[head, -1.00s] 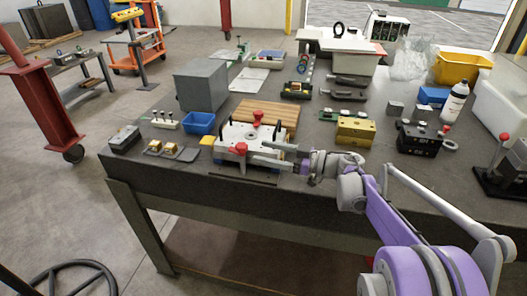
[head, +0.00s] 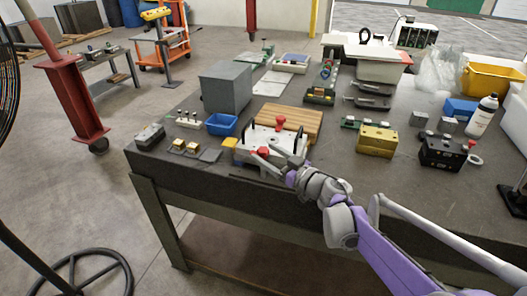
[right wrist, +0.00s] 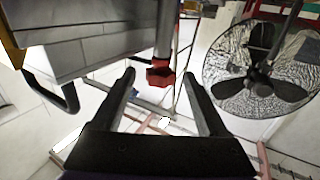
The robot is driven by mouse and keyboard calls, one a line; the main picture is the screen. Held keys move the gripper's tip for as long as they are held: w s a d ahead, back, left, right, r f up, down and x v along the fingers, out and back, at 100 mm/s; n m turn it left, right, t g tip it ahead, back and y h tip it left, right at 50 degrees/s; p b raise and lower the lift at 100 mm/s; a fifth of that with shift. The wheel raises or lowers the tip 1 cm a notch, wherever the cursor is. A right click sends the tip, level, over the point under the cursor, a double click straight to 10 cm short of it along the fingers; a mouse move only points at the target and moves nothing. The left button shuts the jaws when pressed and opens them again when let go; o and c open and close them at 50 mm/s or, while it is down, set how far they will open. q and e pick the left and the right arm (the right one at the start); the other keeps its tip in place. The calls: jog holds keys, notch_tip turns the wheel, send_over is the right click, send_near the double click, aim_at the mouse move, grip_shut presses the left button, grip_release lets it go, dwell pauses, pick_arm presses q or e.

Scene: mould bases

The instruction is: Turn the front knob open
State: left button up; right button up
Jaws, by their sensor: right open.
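A white mould base (head: 274,136) with black handles sits near the front edge of the grey workbench. A red front knob (head: 264,152) is on its near side, and a second red knob (head: 280,122) stands at the back of it. My right gripper (head: 262,157) is open at the front knob. In the right wrist view the red knob (right wrist: 160,73) lies between the two spread fingertips of that gripper (right wrist: 160,80), with gaps on both sides. I cannot tell how deep it sits between them. My left gripper is not in view.
A wooden board (head: 292,112) lies behind the mould base. A blue bin (head: 221,124) and a yellow block (head: 230,142) stand to its left. A brass-coloured block (head: 377,140) and a black block (head: 441,154) stand to the right.

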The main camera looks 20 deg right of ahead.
jog(key=shift+x, duration=1.05)
grip_shut()
